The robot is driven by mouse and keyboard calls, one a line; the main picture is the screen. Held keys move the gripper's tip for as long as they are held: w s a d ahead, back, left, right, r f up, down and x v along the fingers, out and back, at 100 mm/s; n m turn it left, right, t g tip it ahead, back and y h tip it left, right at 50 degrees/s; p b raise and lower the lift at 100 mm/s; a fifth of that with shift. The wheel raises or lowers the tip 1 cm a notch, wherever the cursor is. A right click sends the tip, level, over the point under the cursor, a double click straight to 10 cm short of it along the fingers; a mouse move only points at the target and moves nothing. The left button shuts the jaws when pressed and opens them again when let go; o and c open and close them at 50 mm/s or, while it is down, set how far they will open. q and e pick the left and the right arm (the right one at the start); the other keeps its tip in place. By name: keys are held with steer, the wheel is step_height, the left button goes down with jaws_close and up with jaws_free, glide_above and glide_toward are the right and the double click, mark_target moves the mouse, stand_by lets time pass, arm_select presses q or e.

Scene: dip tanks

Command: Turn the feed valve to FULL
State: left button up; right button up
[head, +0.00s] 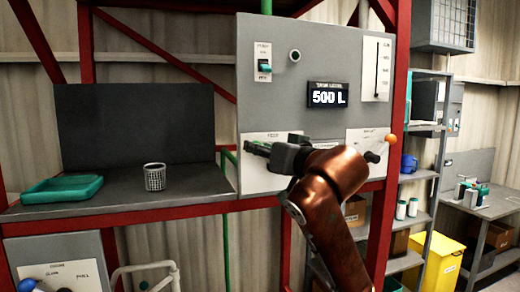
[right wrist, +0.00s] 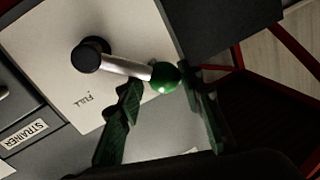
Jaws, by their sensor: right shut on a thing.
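The feed valve's lever shows in the right wrist view: a black hub (right wrist: 90,55), a silver rod (right wrist: 125,68) and a green ball knob (right wrist: 163,78). The lever points right from the hub across a pale plate (right wrist: 45,50). A FULL mark (right wrist: 84,101) is printed on the plate below the lever, apart from it. My right gripper (right wrist: 164,88) has its green fingers on either side of the green knob, shut on it. In the head view my right gripper (head: 262,148) is at the grey panel's lower left plate, hiding the knob. My left gripper is not in view.
The grey panel (head: 330,60) carries a 500 L display (head: 328,95), a green switch (head: 264,67) and an orange-knobbed lever (head: 390,138) at right. A shelf left of it holds a teal tray (head: 62,188) and a wire basket (head: 155,177). A blue knob (head: 27,285) is at lower left.

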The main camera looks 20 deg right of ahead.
steer(key=shift+a+f, duration=0.1)
steer(key=shift+a, duration=0.05)
jaws_close()
steer(key=shift+w, duration=0.1)
